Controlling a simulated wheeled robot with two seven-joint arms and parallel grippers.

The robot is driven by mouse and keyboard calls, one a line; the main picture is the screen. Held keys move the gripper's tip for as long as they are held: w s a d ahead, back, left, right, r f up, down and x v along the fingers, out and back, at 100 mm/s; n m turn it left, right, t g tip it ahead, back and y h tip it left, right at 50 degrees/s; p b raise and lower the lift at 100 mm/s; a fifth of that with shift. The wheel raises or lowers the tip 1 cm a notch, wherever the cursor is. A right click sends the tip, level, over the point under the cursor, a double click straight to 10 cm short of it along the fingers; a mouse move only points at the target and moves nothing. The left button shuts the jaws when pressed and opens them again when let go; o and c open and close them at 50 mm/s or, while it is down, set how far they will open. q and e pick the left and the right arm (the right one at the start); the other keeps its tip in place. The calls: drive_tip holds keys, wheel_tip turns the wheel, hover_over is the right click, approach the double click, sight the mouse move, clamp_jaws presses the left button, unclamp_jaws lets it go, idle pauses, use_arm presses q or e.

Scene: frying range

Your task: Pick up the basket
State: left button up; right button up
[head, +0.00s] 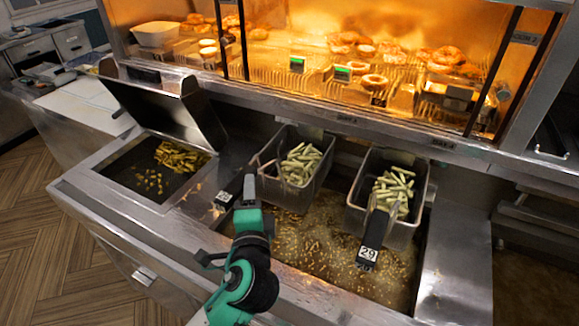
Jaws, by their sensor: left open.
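Two metal fry baskets with pale fries in them sit side by side at the fryer. The left basket (314,185) has a dark handle (231,191) with a white label, pointing toward the front left. The right basket (405,235) has a dark handle (375,228) with a label reading 29, pointing toward me. My left gripper (249,185), on a teal and black arm, is open just right of the left basket's handle. It appears close to that handle; whether it touches it I cannot tell. My right gripper is out of view.
Bubbling oil (315,240) fills the fryer vat below the baskets. A bin of cooked fries (150,195) lies left, with a raised metal lid (170,105) behind it. A lit warming cabinet (330,85) with doughnuts stands at the back.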

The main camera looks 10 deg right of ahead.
use_arm(q)
drive_tip(key=w+p, duration=0.2)
drive_tip(key=w, duration=0.1)
drive_tip(key=w+d, duration=0.1)
drive_tip(key=w, duration=0.1)
drive_tip(key=shift+w+r+p, duration=0.15)
drive_tip(key=shift+r+p, duration=0.15)
drive_tip(key=shift+p, duration=0.1)
drive_tip(key=shift+r, duration=0.1)
clamp_jaws()
